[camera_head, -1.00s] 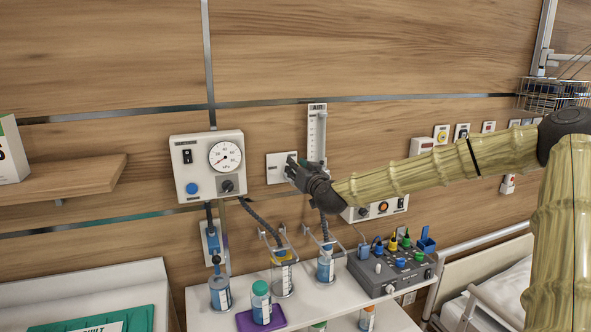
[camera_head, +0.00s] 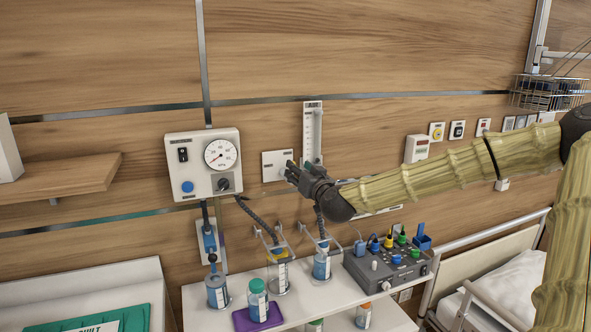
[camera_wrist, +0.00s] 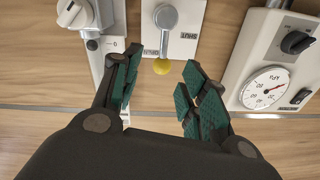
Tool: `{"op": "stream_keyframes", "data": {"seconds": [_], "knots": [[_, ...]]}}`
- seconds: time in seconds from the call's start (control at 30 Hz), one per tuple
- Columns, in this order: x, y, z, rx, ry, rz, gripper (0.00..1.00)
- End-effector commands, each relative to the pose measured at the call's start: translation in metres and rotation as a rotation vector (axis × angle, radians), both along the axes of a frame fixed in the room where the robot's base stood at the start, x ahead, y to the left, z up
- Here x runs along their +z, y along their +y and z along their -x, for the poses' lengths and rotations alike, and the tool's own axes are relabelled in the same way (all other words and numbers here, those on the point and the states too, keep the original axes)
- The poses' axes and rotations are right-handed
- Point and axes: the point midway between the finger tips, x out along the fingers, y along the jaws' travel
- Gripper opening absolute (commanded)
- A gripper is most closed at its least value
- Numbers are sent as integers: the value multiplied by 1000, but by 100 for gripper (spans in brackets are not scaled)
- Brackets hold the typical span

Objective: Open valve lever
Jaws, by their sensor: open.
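The valve lever (camera_wrist: 166,32) is a grey bar with a round pivot on a white wall plate (camera_wrist: 188,42). In the head view my gripper (camera_head: 291,172) is at the right edge of the wall plate (camera_head: 276,160) and hides the lever.
The flowmeter (camera_head: 312,135) stands close right of the plate; its knob (camera_wrist: 75,13) shows near a finger in the wrist view. The gauge box (camera_head: 203,165) is at the left. Below are a shelf (camera_head: 200,318) with bottles and a grey control box (camera_head: 378,268).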

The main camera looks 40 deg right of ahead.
Motion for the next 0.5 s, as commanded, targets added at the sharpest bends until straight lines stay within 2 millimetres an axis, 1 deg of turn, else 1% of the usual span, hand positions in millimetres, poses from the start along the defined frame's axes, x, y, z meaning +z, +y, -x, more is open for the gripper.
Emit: {"op": "stream_keyframes", "data": {"seconds": [0.03,0.2,0.5], "knots": [[1,1,5,1,-1,0,43],[0,3,16,1,0,-1,43],[-1,4,21,0,1,0,43]]}}
